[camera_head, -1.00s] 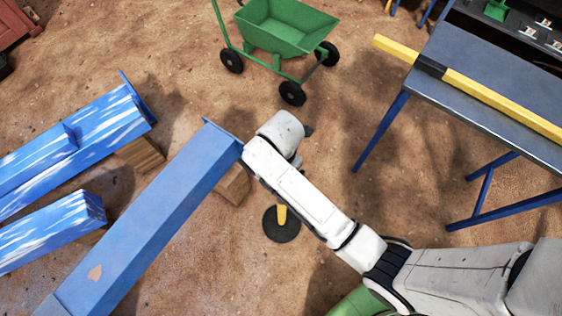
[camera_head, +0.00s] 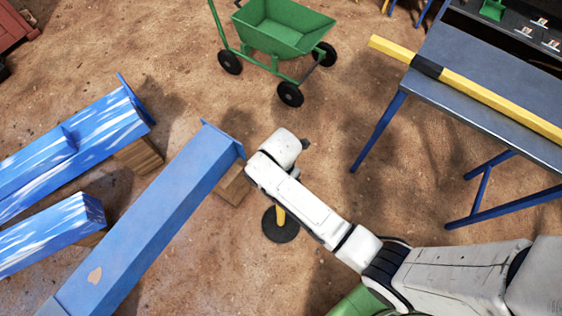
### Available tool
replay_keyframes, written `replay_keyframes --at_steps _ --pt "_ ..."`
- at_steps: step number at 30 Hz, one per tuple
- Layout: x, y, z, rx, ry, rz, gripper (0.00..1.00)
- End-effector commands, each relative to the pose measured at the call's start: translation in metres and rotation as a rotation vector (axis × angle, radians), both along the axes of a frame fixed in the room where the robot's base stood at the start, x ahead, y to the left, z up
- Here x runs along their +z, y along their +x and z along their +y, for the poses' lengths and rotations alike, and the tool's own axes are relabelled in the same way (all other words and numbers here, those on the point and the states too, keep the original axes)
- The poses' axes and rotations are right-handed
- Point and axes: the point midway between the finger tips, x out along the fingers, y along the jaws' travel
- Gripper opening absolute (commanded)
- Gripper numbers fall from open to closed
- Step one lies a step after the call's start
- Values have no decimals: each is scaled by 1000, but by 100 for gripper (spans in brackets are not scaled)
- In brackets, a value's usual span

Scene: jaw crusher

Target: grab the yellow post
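A yellow post (camera_head: 281,214) stands on a round black base (camera_head: 282,232) on the dirt floor. Only a short lower piece of it shows; my white arm hides the rest from above. A long yellow bar with a black band (camera_head: 490,97) also lies across the grey table at the right, its left end sticking out past the edge. My arm's white end is above and slightly left of the post in the picture. A small dark part at its right side may be my gripper (camera_head: 304,144); its fingers cannot be made out.
A blue beam (camera_head: 140,235) on wooden blocks lies just left of my arm. More blue-and-white beams (camera_head: 65,150) lie farther left. A green wheelbarrow (camera_head: 282,25) stands at the top. The blue-legged table (camera_head: 470,65) is at the right. Bare dirt lies between.

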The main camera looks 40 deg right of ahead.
Motion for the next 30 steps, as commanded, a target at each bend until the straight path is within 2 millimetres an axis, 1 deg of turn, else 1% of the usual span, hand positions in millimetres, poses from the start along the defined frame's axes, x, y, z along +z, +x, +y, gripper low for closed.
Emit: replay_keyframes --at_steps 1,2,26,27,30 --pt "0 0 0 0 0 0 82" --pt "0 0 0 0 0 0 79" --pt "0 0 0 0 0 1 2" --pt "0 0 0 0 0 1 0" --pt "3 2 0 0 -1 -4 0"
